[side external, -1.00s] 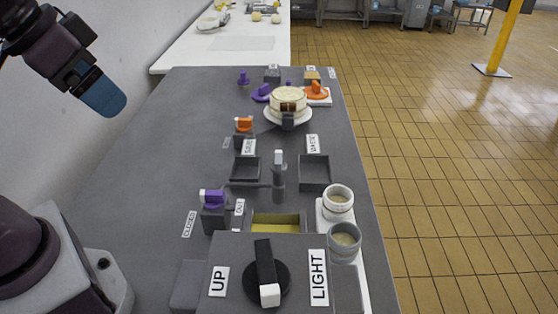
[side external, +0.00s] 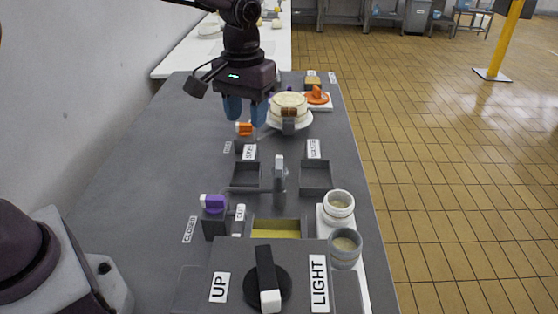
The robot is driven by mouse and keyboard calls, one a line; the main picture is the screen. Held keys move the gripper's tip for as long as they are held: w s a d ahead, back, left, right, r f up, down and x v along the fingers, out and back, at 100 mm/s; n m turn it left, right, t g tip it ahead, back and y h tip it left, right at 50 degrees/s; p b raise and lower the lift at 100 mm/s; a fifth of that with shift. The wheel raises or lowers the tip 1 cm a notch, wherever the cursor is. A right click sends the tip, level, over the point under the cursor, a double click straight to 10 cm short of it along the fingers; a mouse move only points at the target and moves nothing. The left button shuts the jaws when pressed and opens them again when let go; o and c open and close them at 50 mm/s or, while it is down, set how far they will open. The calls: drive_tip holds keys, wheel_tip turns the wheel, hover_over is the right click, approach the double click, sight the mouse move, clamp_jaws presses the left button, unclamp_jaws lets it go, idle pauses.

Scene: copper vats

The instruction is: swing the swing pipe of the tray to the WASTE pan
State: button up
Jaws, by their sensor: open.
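The swing pipe (side external: 280,182) is a grey upright post with a pale top, standing between two shallow dark pans. I cannot make out clearly which way its spout points. The WASTE pan (side external: 316,190) is on the right, behind it the label WASTE (side external: 313,149). The other pan (side external: 246,188) is on the left, by a label that seems to read SAVE (side external: 249,152). The tray (side external: 275,228) shows a yellowish inside in front of the post. My gripper (side external: 245,111) is open and empty, its two blue fingers pointing down, above and behind the left pan.
An orange-handled valve (side external: 244,129) stands below my fingers. A round cream vessel (side external: 289,105) is close on their right. A purple-handled valve (side external: 214,203) is front left, two cups (side external: 339,205) front right. A black lever (side external: 265,278) is on the front box. The table's left side is clear.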

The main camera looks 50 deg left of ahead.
drive_tip(key=n, duration=0.2)
hover_over(279, 162)
drive_tip(key=s, duration=0.2)
wheel_tip(279, 162, down, 3)
drive_tip(key=w+r+n, duration=0.1)
drive_tip(key=w+n, duration=0.1)
drive_tip(key=n, duration=0.1)
wheel_tip(279, 162, down, 12)
drive_tip(key=shift+f, duration=0.15)
clamp_jaws()
